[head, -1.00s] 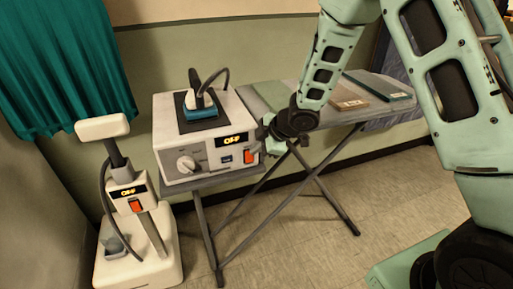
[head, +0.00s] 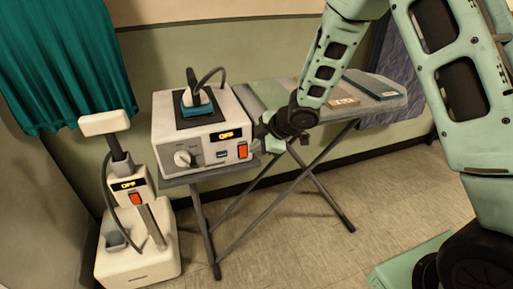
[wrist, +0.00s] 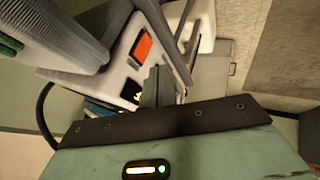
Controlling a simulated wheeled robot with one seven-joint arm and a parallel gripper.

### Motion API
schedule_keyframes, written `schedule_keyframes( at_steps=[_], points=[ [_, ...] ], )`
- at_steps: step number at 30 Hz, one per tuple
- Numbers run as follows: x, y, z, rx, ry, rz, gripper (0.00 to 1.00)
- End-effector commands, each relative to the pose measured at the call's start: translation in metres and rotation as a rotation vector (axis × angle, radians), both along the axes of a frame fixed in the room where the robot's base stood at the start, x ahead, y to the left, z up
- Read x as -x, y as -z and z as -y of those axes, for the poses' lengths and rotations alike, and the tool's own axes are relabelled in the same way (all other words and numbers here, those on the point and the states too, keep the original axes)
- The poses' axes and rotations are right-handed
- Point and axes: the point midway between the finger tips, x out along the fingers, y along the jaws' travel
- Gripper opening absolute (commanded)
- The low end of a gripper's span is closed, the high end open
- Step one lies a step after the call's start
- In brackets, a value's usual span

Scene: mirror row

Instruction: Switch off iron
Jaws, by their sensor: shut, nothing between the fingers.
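The iron station (head: 203,130) is a white box on the end of the ironing board, with a dial, a display reading OFF and an orange-red switch (head: 243,151) at its front right. A blue iron (head: 197,105) with a cord rests on its dark top pad. My gripper (head: 268,138) is just right of the station, beside the switch; its fingers are small and partly hidden there. In the wrist view my gripper (wrist: 158,88) is shut and empty, with its fingertips near the white front panel. The orange switch (wrist: 142,48) shows just beyond them.
A white upright steamer (head: 130,185) with its own OFF display and orange switch stands on the floor at left. The tiled floor in front is clear.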

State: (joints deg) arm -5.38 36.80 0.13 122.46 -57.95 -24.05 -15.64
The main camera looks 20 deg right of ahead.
Motion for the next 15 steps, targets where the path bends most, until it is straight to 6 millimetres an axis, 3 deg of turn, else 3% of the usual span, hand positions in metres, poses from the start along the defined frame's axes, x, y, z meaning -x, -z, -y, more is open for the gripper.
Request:
schedule_keyframes(
  at_steps=[15],
  points=[
    [0.021, -0.067, 0.030, 0.000, 0.002, 0.000, 0.00]
  ],
)
